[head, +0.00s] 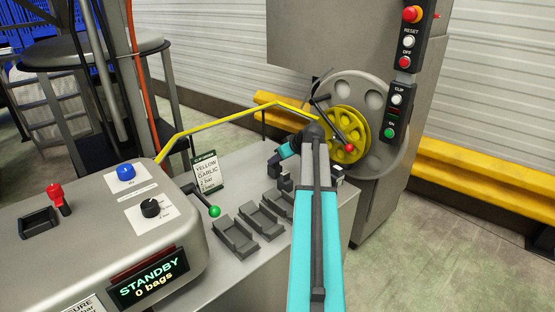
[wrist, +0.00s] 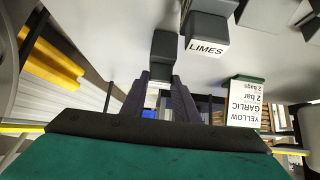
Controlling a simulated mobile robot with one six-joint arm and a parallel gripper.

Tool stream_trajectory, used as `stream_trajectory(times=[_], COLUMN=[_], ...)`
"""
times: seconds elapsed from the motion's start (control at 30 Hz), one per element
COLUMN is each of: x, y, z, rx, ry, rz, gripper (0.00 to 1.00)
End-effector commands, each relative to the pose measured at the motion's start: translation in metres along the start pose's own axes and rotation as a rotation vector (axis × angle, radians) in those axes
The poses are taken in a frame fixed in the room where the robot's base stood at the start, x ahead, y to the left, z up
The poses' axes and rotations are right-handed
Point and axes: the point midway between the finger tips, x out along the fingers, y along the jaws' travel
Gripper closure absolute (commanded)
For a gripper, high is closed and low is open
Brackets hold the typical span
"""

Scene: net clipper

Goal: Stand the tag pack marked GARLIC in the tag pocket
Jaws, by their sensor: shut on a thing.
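In the wrist view, which is upside down, my gripper (wrist: 163,79) is shut on a dark grey block-shaped pack (wrist: 163,52). No label shows on the held pack, so I cannot read its name. A similar pack marked LIMES (wrist: 207,46) stands just to its right, apart from it. In the head view my gripper (head: 277,160) is at the far part of the grey table, partly hidden by my arm. No pack marked GARLIC can be read. I cannot tell which fixture is the tag pocket.
Empty dark trays (head: 234,237) line the grey table (head: 284,258). A card reading YELLOW GARLIC (head: 207,172) stands behind a green-knobbed lever (head: 214,211). A yellow rail (head: 230,110) and a wheel with a yellow hub (head: 347,130) lie beyond. The console (head: 150,290) reads STANDBY.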

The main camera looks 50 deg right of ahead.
Motion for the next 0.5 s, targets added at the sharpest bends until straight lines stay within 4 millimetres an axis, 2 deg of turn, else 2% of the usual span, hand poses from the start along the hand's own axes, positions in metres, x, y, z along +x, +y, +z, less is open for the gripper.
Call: stream_trajectory(times=[0.37,0.4,0.5], x=[0.0026,0.0028,0.0024], y=[0.0001,0.0001,0.0001], z=[0.0026,0.0029,0.0025], rx=[0.000,0.000,0.000], ry=[0.000,0.000,0.000], rz=[0.000,0.000,0.000], gripper=[1.00,0.71,0.54])
